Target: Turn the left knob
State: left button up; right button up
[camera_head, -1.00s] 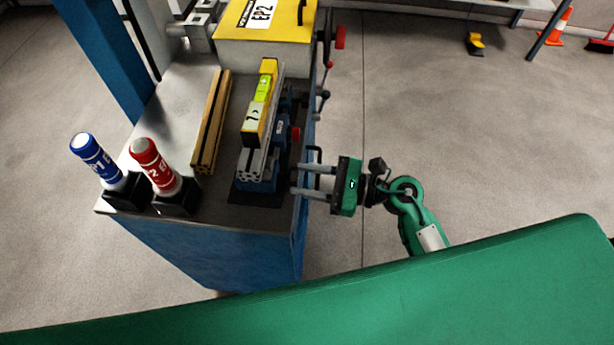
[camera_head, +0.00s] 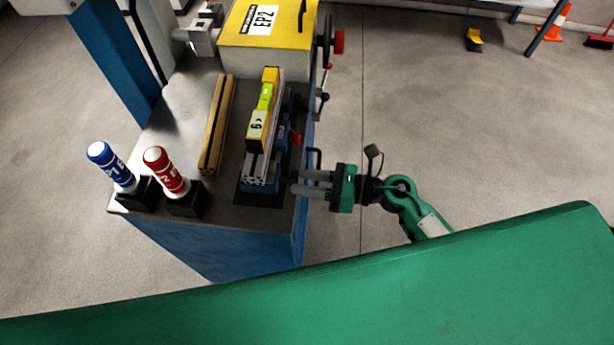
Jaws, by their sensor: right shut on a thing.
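My right gripper (camera_head: 302,183), green with grey fingers, comes in from the right at the right edge of the steel bench. Its fingers are shut on a small dark knob, mostly hidden between the fingertips, beside the front end of the blue vise (camera_head: 286,132). A red knob (camera_head: 296,138) sits on the vise side. Further back are a lever with a black ball (camera_head: 324,97) and a red handwheel grip (camera_head: 339,42). I cannot tell which the task calls left. My left gripper is not in view.
A yellow level with a number display (camera_head: 257,126) lies on aluminium profiles on the vise. A yellow EP2 box (camera_head: 285,40) is behind.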

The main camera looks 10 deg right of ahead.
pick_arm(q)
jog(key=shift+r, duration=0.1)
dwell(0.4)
pick_arm(e)
jog(key=o, duration=1)
pick_arm(q)
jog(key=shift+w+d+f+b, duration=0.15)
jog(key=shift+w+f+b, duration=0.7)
jog(key=shift+b, duration=0.35)
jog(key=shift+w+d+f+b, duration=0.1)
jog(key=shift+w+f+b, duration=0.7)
jog(key=shift+b, duration=0.35)
pick_arm(e)
jog(key=shift+v, duration=6.95)
